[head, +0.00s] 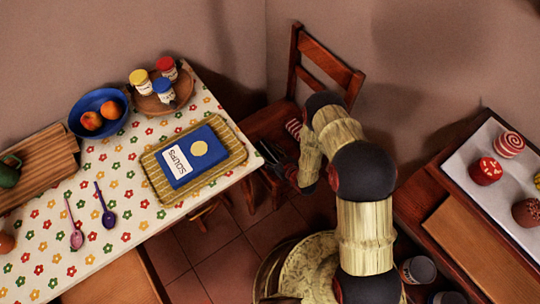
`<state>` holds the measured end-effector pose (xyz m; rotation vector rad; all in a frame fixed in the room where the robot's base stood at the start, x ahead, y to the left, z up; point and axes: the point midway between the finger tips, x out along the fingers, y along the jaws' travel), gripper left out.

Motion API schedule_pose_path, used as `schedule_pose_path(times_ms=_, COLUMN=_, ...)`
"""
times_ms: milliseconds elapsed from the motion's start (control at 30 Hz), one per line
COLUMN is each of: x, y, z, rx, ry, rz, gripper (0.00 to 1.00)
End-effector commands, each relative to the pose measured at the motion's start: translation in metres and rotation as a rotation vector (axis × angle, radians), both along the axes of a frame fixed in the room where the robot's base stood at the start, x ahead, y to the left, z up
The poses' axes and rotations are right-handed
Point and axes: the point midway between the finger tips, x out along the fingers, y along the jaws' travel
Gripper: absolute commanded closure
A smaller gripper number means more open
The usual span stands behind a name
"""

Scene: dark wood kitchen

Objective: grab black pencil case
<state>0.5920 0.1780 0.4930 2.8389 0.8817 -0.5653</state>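My gripper (268,158) is a small dark shape at the end of my arm, over the front part of the wooden chair's seat (266,122). Its fingers blend into the dark wood, so I cannot tell whether they are open or shut. I cannot make out a black pencil case in this view. A small red-and-white striped thing (293,128) lies on the chair seat just beyond my gripper, partly hidden by my arm.
The flowered table (150,222) on the left holds a yellow tray (238,151) with a blue book (196,151), a blue bowl (77,122), jars and spoons. At right, a counter (475,250) bears a pale tray (470,165) with round treats. The chair back (330,65) rises behind.

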Motion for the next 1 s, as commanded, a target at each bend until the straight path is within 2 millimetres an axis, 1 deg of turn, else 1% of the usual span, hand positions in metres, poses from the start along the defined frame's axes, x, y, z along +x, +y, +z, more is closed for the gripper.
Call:
schedule_pose_path(times_ms=67, x=0.0, y=-0.0001, z=0.0, rx=0.0, ry=0.0, rz=0.0, gripper=0.51)
schedule_pose_path(times_ms=700, x=0.0, y=-0.0002, z=-0.0001, rx=0.0, ry=0.0, rz=0.0, gripper=0.87)
schedule_pose_path(times_ms=900, x=0.0003, y=-0.0003, z=0.0006, rx=0.0, ry=-0.001, rz=-0.001, gripper=0.87)
schedule_pose_path(times_ms=1000, x=0.0006, y=-0.0002, z=0.0068, rx=-0.001, ry=-0.002, rz=-0.001, gripper=0.87)
